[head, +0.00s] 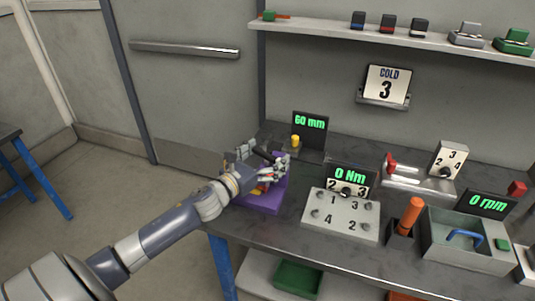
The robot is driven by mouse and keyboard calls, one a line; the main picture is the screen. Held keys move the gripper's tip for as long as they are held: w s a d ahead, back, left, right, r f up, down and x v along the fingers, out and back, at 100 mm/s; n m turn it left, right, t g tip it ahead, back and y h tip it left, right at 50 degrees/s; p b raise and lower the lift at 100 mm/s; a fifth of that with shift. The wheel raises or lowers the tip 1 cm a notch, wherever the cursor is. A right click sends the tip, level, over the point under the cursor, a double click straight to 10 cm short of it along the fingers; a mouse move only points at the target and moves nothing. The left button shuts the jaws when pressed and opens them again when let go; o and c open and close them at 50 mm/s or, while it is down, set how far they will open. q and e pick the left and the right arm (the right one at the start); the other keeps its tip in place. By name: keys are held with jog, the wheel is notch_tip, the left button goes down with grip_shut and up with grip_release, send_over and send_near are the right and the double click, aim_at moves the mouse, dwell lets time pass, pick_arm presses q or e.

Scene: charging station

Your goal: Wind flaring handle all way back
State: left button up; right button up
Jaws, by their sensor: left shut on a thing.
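The flaring tool appears as a purple block (264,200) at the left end of the workbench, with a little orange or brass showing above it. A dark bar, which looks like the flaring handle (263,155), runs between my left gripper's fingers. My left gripper (272,168) reaches in from the left above the purple block and is shut on this handle. The fingers and wrist hide most of the handle and the tool's top. My right gripper is not in view.
A display reading 60 mm (310,123) stands behind the gripper, with a yellow piece (295,141) beside it. To the right are a 0 Nm display (350,174), a numbered grey block (341,215), an orange-handled tool (411,214) and a grey bin (468,240).

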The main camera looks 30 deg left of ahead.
pick_arm(q)
jog(key=n+y+p, duration=0.1)
jog(key=n+y, duration=0.1)
jog(key=y, duration=0.2)
jog(key=n+g+y, duration=0.1)
jog(key=n+y, duration=0.2)
jog(key=y, duration=0.1)
jog(key=shift+d+r+n+p, duration=0.1)
jog(key=shift+r+n+p, duration=0.1)
jog(key=shift+n+p, duration=0.15)
jog(key=n+g+y, duration=0.1)
jog(key=y, duration=0.1)
jog(key=n+g+y, duration=0.2)
jog(key=y, duration=0.1)
jog(key=shift+f+n, duration=0.1)
jog(key=shift+n, duration=0.15)
jog(key=n+g+y, duration=0.3)
jog(key=g, duration=0.1)
jog(key=shift+w+y+b, duration=0.1)
jog(key=shift+y+b, duration=0.2)
jog(key=shift+y, duration=0.1)
jog(key=shift+n+g+y+b, duration=0.6)
jog(key=shift+n+g, duration=0.5)
jog(key=shift+g, duration=0.45)
jog(key=shift+n+g+y+b, duration=0.55)
jog(key=shift+n+g, duration=0.55)
jog(key=shift+g, duration=0.75)
jog(key=o, duration=0.8)
